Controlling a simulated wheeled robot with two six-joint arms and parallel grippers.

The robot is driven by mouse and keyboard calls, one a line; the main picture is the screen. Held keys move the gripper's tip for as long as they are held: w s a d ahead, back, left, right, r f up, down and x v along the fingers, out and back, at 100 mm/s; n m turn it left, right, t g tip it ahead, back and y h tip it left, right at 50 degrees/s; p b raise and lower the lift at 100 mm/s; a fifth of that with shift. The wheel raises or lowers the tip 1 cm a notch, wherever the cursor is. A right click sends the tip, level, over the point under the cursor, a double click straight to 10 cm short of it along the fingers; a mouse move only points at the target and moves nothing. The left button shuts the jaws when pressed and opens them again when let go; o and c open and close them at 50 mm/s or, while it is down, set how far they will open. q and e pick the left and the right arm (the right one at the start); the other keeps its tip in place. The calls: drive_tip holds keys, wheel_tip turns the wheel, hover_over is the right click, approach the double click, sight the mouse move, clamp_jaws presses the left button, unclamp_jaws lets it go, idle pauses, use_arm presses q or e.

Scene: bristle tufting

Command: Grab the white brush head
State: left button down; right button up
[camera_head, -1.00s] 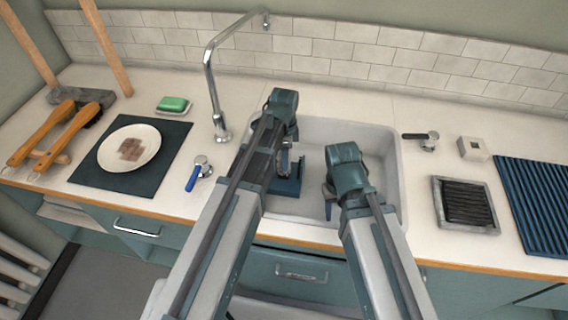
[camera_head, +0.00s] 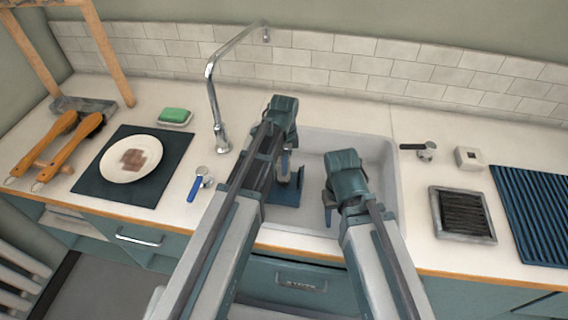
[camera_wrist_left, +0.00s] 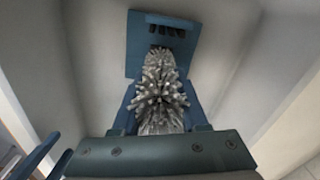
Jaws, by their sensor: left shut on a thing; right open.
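The white brush head (camera_wrist_left: 160,92), with pale, spread bristle tufts, shows in the left wrist view in front of a blue holder (camera_wrist_left: 140,42) with dark slots. My left gripper (camera_wrist_left: 160,118) is shut on the brush head, one blue finger at each side. In the head view the left gripper (camera_head: 287,176) is low in the sink over the blue holder (camera_head: 293,192); its own arm hides most of the brush head there. My right gripper (camera_head: 329,206) is open and empty in the sink, to the right of the left one.
The white sink (camera_head: 385,185) has walls close around both grippers. A tall faucet (camera_head: 212,95) stands at its left. A plate (camera_head: 114,167) on a dark mat (camera_head: 92,185) lies left, a black-ridged tray (camera_head: 437,220) and blue ribbed mat (camera_head: 520,205) right.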

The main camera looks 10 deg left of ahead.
use_arm(q)
drive_tip(key=s+d+r+p, duration=0.1)
drive_tip(key=s+d, duration=0.1)
drive_tip(key=s, duration=0.5)
drive_tip(key=s+d+r+p, duration=0.1)
drive_tip(key=s+d+r, duration=0.1)
drive_tip(key=s, duration=0.6)
drive_tip(key=shift+d, duration=0.6)
use_arm(e)
wheel_tip(320, 180, up, 3)
